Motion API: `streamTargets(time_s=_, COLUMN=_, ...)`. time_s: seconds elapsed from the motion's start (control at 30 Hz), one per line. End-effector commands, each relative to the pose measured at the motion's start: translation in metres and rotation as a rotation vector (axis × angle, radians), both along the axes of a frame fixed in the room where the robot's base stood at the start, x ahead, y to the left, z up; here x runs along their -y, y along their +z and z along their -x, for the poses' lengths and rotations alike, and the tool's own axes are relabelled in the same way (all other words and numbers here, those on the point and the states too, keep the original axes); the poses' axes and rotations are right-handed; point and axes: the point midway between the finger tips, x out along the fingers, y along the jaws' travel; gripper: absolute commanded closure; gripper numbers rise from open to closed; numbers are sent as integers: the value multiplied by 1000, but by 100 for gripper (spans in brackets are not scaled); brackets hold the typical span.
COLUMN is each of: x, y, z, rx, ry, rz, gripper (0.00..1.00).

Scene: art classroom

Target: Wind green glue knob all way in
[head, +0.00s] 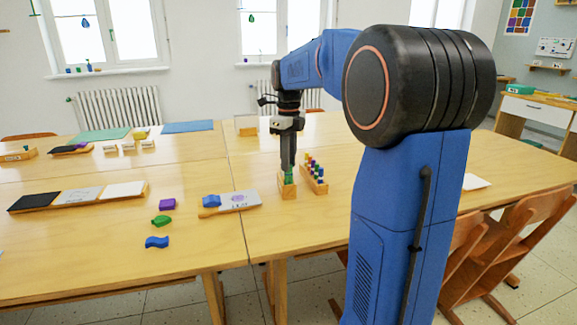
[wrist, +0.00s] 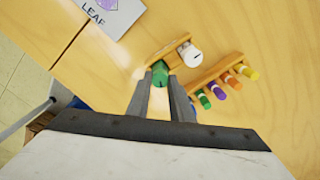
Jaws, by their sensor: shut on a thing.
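The green glue knob (wrist: 160,72) is between the fingertips of my gripper (wrist: 161,83), which is shut on it from above. The knob sits at a small wooden holder (wrist: 168,50). A white round piece with a dark mark (wrist: 191,54) stands beside it at the same holder. In the head view my gripper (head: 288,168) points straight down over the holder (head: 287,191), with green showing under the fingers. The fingers hide part of the knob, and I cannot tell how far it is wound in.
A wooden rack (wrist: 219,71) with several coloured sticks stands close to the right. A card marked LEAF (wrist: 103,14) lies to the left, and a blue piece (head: 211,201) sits on that board in the head view. Chairs (head: 495,250) stand at right.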

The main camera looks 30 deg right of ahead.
Motion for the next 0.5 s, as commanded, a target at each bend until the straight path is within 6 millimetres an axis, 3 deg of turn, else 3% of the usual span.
streamTargets(time_s=0.5, x=0, y=0, z=0, rx=0, ry=524, rz=-1, gripper=89)
